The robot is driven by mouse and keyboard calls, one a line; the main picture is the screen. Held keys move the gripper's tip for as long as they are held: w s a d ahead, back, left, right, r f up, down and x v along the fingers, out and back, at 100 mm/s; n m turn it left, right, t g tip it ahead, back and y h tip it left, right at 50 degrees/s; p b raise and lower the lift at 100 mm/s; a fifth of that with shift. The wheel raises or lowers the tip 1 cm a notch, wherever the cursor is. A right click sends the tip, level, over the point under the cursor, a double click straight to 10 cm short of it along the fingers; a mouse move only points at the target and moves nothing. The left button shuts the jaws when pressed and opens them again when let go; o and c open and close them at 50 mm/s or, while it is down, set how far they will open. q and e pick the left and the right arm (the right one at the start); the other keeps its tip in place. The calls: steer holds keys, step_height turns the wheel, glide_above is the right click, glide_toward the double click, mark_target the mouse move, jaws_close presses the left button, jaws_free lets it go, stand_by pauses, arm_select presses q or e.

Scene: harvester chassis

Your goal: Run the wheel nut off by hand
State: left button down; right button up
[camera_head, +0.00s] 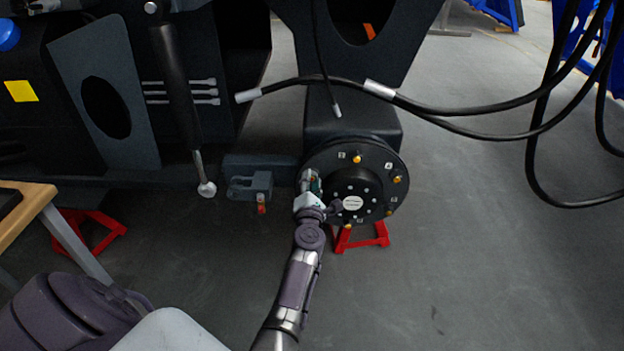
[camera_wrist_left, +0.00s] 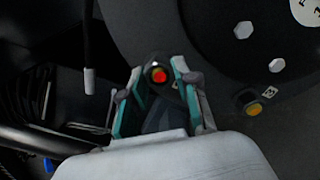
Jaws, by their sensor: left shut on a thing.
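The dark round wheel hub (camera_head: 335,165) faces me at the end of the chassis leg. My left gripper (camera_head: 311,182) is at the hub's left edge. In the left wrist view its teal-lined fingers stand on either side of a wheel nut (camera_wrist_left: 159,75) with a red-orange end, and they are shut on it. How far the nut is threaded on is hidden. Other yellow-orange nuts sit around the hub rim, at the top (camera_head: 357,159), right (camera_head: 396,179), lower right (camera_head: 388,213) and bottom (camera_head: 347,226). My right gripper is not in view.
A red stand (camera_head: 372,238) is under the hub. Black hoses (camera_head: 470,110) hang across the upper right. A grey bracket (camera_head: 250,186) juts out left of the hub. A wooden-topped table (camera_head: 22,212) is at the left. The floor at right is clear.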

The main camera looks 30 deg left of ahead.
arm_select(q)
steer(key=c, duration=1.2)
jaws_free()
steer(key=shift+s+d+f, duration=0.1)
steer(key=shift+s+f, duration=0.05)
steer(key=shift+f, duration=0.15)
steer(key=o, duration=0.4)
steer(key=shift+r, duration=0.2)
steer(key=shift+c, duration=0.9)
steer(key=shift+r, duration=0.1)
steer(key=shift+p+v, duration=0.3)
steer(key=shift+v, duration=0.75)
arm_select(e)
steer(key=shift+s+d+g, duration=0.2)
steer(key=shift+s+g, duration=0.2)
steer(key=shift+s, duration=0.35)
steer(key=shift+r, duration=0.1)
